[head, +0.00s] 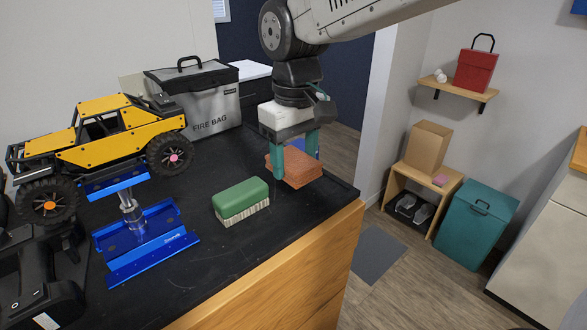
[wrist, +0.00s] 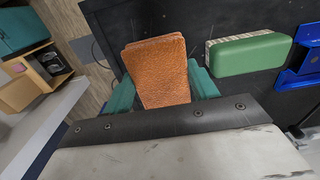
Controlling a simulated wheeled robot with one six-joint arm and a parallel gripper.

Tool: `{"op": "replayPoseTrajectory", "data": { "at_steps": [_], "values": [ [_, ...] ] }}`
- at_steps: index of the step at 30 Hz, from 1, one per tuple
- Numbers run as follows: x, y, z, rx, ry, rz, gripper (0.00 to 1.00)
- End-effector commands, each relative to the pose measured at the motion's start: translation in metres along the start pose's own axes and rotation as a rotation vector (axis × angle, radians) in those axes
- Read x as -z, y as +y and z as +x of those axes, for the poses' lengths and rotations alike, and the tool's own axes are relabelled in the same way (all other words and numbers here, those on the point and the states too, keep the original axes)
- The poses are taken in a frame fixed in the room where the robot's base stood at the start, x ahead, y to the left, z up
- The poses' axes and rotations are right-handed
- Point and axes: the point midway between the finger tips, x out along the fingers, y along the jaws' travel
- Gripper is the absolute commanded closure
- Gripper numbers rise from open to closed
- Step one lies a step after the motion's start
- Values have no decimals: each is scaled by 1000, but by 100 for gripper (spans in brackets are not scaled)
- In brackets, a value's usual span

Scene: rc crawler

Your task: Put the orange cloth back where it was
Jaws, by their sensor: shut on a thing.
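The orange cloth (head: 300,170) is a folded, textured block at the right end of the black countertop. My gripper (head: 294,156) points down with its teal fingers on either side of the cloth and is shut on it. In the wrist view the cloth (wrist: 157,68) sits between the fingers of my gripper (wrist: 162,88) and sticks out past them. I cannot tell whether the cloth touches the countertop or is held just above it.
A green brush (head: 241,198) lies left of the cloth on the black countertop (head: 230,255). A blue stand (head: 145,240) carries a yellow crawler (head: 105,135). A fire bag (head: 195,95) stands behind. The counter's wooden edge (head: 290,275) is close on the right.

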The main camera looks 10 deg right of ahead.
Motion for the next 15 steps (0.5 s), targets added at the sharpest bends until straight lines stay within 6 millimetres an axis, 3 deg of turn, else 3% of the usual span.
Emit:
{"op": "replayPoseTrajectory", "data": {
  "at_steps": [5,15],
  "values": [
    [0,-1,26,0,-4,-1,60],
    [0,-1,29,0,-1,-2,60]
  ]
}}
